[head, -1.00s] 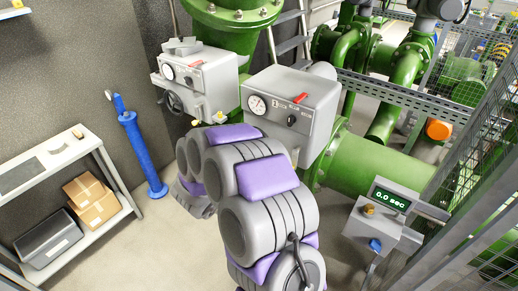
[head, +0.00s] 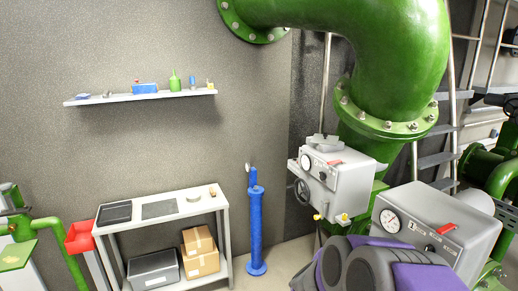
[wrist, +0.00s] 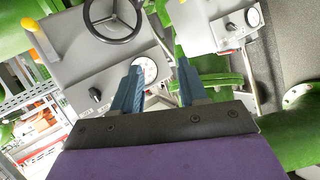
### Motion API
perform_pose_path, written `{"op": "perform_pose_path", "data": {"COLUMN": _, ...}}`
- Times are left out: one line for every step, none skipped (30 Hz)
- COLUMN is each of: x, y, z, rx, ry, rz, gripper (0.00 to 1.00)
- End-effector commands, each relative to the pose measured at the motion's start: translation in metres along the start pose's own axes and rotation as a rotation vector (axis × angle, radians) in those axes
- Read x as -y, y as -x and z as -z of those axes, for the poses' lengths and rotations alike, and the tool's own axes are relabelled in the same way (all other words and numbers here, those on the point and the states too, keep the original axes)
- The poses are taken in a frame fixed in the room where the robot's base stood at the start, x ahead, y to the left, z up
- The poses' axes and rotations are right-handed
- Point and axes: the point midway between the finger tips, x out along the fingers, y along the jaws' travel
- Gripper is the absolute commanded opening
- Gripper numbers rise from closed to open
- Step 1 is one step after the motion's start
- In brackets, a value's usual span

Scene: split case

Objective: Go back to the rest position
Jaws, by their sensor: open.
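My gripper (wrist: 158,82) is in the wrist view, with its two blue-grey fingers apart and nothing between them. Beyond the fingers is a grey control box (wrist: 75,60) with a gauge, a dark knob, a yellow-tipped lever and a black handwheel. A second grey box (wrist: 212,25) with a gauge is at the upper right. In the head view my purple and grey arm shows at the bottom right, in front of the nearer grey box (head: 437,222) with a red lever. My gripper is hidden there. The other grey box (head: 340,185) stands behind, on the green pipe.
A metal shelf table (head: 222,232) holds trays and cardboard boxes (head: 200,252). A blue post (head: 256,225) stands beside it. A wall shelf (head: 140,98) carries small items. A large green pipe (head: 395,45) fills the upper right. Some floor shows around the blue post.

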Motion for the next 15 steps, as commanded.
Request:
{"op": "perform_pose_path", "data": {"x": 0.016, "y": 0.011, "z": -0.001, "rx": 0.054, "ry": -0.005, "rz": 0.067, "gripper": 0.43}}
{"op": "perform_pose_path", "data": {"x": 0.025, "y": 0.019, "z": -0.005, "rx": 0.097, "ry": -0.002, "rz": 0.108, "gripper": 0.43}}
{"op": "perform_pose_path", "data": {"x": 0.037, "y": 0.03, "z": -0.009, "rx": 0.149, "ry": 0.005, "rz": 0.161, "gripper": 0.43}}
{"op": "perform_pose_path", "data": {"x": 0.045, "y": 0.039, "z": -0.012, "rx": 0.188, "ry": 0.012, "rz": 0.197, "gripper": 0.43}}
{"op": "perform_pose_path", "data": {"x": 0.051, "y": 0.049, "z": -0.015, "rx": 0.227, "ry": 0.022, "rz": 0.233, "gripper": 0.43}}
{"op": "perform_pose_path", "data": {"x": 0.059, "y": 0.062, "z": -0.021, "rx": 0.281, "ry": 0.038, "rz": 0.278, "gripper": 0.43}}
{"op": "perform_pose_path", "data": {"x": 0.064, "y": 0.074, "z": -0.025, "rx": 0.322, "ry": 0.053, "rz": 0.311, "gripper": 0.43}}
{"op": "perform_pose_path", "data": {"x": 0.068, "y": 0.085, "z": -0.028, "rx": 0.359, "ry": 0.069, "rz": 0.341, "gripper": 0.43}}
{"op": "perform_pose_path", "data": {"x": 0.071, "y": 0.101, "z": -0.034, "rx": 0.413, "ry": 0.093, "rz": 0.376, "gripper": 0.43}}
{"op": "perform_pose_path", "data": {"x": 0.072, "y": 0.113, "z": -0.038, "rx": 0.453, "ry": 0.113, "rz": 0.401, "gripper": 0.43}}
{"op": "perform_pose_path", "data": {"x": 0.072, "y": 0.125, "z": -0.042, "rx": 0.492, "ry": 0.136, "rz": 0.424, "gripper": 0.43}}
{"op": "perform_pose_path", "data": {"x": 0.071, "y": 0.141, "z": -0.048, "rx": 0.544, "ry": 0.169, "rz": 0.45, "gripper": 0.43}}
{"op": "perform_pose_path", "data": {"x": 0.068, "y": 0.153, "z": -0.052, "rx": 0.582, "ry": 0.194, "rz": 0.466, "gripper": 0.43}}
{"op": "perform_pose_path", "data": {"x": 0.065, "y": 0.166, "z": -0.057, "rx": 0.623, "ry": 0.221, "rz": 0.481, "gripper": 0.43}}
{"op": "perform_pose_path", "data": {"x": 0.058, "y": 0.183, "z": -0.062, "rx": 0.675, "ry": 0.259, "rz": 0.497, "gripper": 0.43}}
